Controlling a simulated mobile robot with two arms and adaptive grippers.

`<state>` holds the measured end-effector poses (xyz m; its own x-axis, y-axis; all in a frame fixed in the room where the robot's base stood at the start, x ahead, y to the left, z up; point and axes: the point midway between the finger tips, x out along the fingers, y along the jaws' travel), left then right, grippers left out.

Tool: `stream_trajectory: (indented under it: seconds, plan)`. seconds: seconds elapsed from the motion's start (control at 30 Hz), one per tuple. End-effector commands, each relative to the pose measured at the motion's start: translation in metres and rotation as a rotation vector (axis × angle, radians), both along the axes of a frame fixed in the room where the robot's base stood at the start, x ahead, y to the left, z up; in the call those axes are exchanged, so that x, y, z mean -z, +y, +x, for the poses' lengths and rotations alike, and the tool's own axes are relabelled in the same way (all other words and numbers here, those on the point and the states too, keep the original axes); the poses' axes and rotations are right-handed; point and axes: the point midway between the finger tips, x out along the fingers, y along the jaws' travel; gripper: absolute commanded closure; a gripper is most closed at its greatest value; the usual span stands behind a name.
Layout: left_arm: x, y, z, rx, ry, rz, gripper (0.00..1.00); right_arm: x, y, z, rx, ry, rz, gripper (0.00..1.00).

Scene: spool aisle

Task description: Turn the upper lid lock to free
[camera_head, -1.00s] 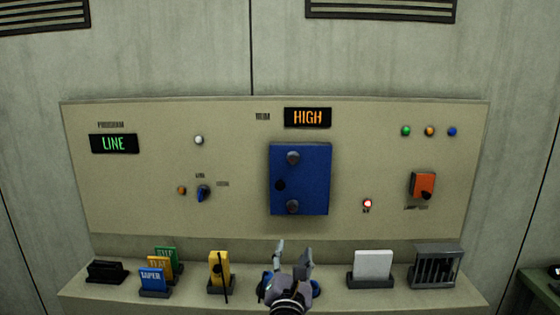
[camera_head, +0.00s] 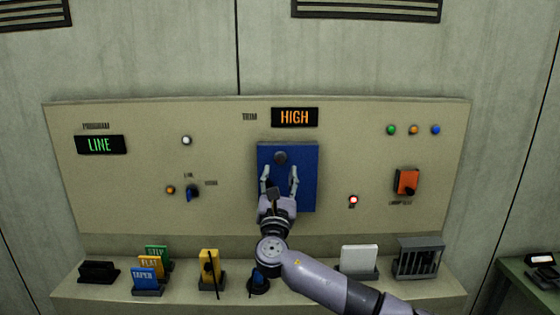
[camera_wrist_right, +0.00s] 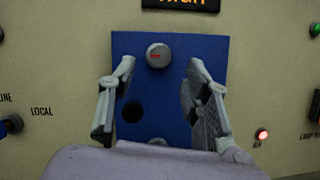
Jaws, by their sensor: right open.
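The blue lid (camera_head: 308,160) is on the beige panel, under the HIGH display. Its upper lock is a round grey knob (camera_head: 280,157) near the lid's top edge. In the right wrist view the knob (camera_wrist_right: 159,55) carries a short, roughly level red mark. My right gripper (camera_head: 280,174) is open and empty in front of the lid. Its fingertips are just below the upper lock, one to each side; I cannot tell whether they touch the lid. The lower lock (camera_wrist_right: 157,142) is mostly hidden by my gripper. My left gripper is not in view.
The shelf below holds coloured cards (camera_head: 144,275), a yellow block (camera_head: 210,264), a white card (camera_head: 359,258) and a grey cage (camera_head: 419,258).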

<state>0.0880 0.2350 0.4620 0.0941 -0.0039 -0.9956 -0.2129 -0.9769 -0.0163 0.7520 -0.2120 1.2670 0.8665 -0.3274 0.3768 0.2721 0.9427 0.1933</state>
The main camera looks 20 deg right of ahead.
Motion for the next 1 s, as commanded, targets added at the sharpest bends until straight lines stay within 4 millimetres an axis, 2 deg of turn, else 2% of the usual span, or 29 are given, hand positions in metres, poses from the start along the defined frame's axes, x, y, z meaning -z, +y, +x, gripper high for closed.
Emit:
stream_trajectory:
  seconds: [0.1,0.3,0.67,1.0]
  plan:
    - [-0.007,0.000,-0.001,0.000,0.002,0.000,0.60,-0.009,-0.006,0.017,0.001,0.000,0.000,0.55]
    - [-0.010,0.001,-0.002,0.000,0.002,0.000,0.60,-0.014,-0.011,0.031,-0.001,0.001,0.001,0.55]
    - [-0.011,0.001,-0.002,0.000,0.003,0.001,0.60,-0.014,-0.013,0.034,-0.002,0.000,0.002,0.56]
    - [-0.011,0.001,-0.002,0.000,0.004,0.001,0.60,-0.014,-0.013,0.034,-0.001,0.000,0.002,0.79]
